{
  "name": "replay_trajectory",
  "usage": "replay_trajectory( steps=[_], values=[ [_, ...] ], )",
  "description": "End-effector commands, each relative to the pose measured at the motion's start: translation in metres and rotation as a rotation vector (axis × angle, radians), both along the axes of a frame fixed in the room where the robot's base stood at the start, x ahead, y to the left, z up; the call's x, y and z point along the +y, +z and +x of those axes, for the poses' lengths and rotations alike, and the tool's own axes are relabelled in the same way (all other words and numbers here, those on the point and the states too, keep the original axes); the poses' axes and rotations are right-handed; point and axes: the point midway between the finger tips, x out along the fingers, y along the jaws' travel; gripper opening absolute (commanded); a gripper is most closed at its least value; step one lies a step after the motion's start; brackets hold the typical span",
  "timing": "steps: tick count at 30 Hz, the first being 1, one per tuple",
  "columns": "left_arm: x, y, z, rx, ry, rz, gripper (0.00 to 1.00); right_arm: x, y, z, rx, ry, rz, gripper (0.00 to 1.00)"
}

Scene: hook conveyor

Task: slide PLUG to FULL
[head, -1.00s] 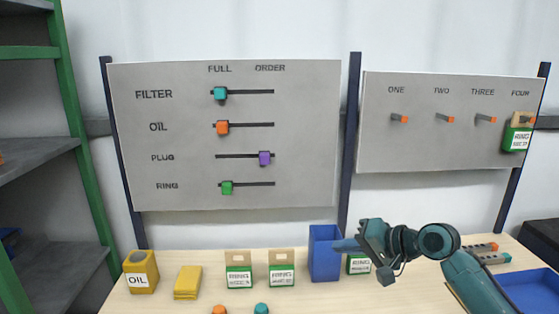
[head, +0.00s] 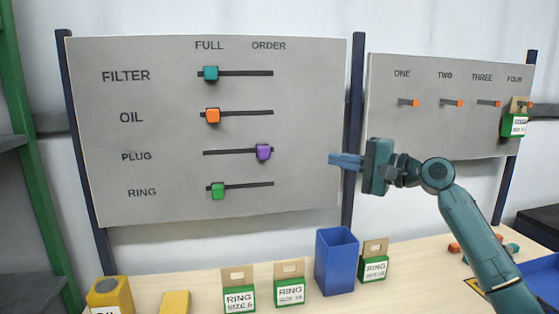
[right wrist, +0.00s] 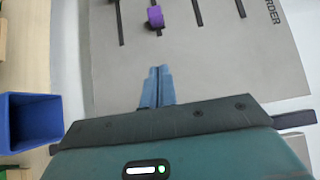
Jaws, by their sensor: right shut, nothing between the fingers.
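The purple PLUG slider (head: 263,152) sits near the right, ORDER end of its dark slot (head: 228,153) on the left grey board (head: 170,205). The FULL label (head: 209,45) is above the left ends of the slots. My right gripper (head: 332,160) is shut and empty, in front of the board's right edge, to the right of the purple slider and apart from it. In the right wrist view the shut fingers (right wrist: 157,72) point toward the board, with the purple slider (right wrist: 155,17) beyond them. My left gripper is not in view.
The teal FILTER (head: 210,73), orange OIL (head: 212,116) and green RING (head: 217,191) sliders sit at the FULL end. A dark post (head: 356,100) stands beside the board. A blue bin (head: 336,262) and ring boxes (head: 238,292) stand on the table below.

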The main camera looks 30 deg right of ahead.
Motion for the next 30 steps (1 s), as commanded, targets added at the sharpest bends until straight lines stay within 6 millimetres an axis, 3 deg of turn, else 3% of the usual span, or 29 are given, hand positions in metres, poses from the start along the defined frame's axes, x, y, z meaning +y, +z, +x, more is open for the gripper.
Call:
replay_trajectory(
  steps=[7, 11, 23, 30],
  values=[
    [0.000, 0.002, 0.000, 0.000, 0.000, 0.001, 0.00, 0.002, 0.001, 0.003, 0.000, 0.001, 0.000, 0.00],
    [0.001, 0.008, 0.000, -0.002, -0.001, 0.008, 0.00, 0.010, 0.003, 0.015, -0.001, 0.002, 0.003, 0.00],
    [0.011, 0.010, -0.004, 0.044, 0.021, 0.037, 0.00, 0.052, 0.004, 0.087, 0.001, 0.004, 0.003, 0.00],
    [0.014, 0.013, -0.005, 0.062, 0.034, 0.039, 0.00, 0.083, 0.001, 0.095, 0.002, 0.002, -0.001, 0.00]
  ],
)
